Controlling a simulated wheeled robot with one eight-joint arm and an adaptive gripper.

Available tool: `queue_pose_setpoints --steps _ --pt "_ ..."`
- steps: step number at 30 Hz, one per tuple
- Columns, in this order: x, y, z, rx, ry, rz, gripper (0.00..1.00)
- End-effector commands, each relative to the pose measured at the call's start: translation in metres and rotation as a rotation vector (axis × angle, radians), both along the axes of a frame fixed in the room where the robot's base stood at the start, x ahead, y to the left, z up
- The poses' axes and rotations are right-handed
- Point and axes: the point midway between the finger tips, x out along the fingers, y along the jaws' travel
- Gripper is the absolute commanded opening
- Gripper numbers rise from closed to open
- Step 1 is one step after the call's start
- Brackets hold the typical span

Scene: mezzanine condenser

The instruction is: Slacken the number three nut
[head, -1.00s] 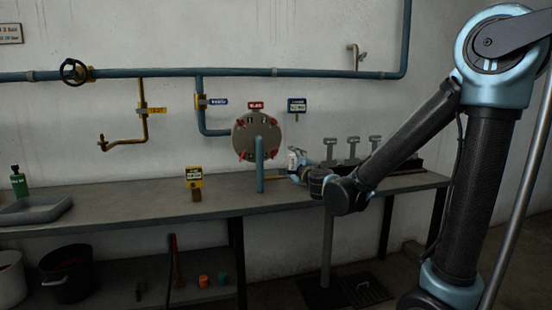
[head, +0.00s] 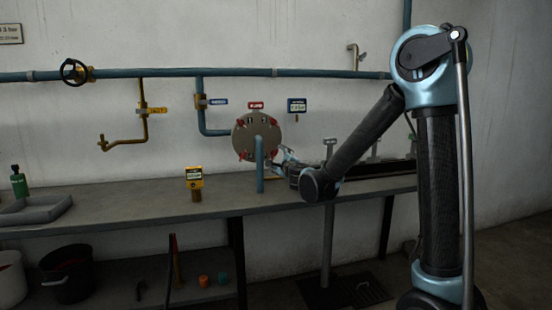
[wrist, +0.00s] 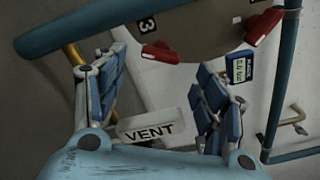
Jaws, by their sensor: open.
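The round grey cover plate (head: 246,138) with red wing nuts is on the wall above the bench. In the wrist view its edge (wrist: 205,30) crosses the top, with a "3" label (wrist: 147,24). The red nut beside that label (wrist: 160,52) is just beyond my fingers. A second red nut (wrist: 262,27) is to its right. My gripper (wrist: 162,66) is open and empty, its two blue-padded fingers spread on either side below the number three nut, apart from it. In the head view my gripper (head: 281,157) is at the plate's lower right.
A blue pipe (head: 260,165) stands in front of the plate and crosses the wrist view's upper left (wrist: 85,22). A "VENT" label (wrist: 146,131) shows between my fingers. Handled tools (head: 330,146) are at the right.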

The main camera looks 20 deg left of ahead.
Motion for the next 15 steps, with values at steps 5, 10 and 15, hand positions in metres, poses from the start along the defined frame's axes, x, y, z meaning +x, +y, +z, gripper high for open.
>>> queue_pose_setpoints --steps 5,10,15 --pt "0.027 0.016 0.000 0.000 0.000 0.000 0.65" --pt "0.047 0.029 0.000 0.000 0.000 -0.001 0.65" --pt "0.059 0.036 0.000 0.000 0.000 0.000 0.65"
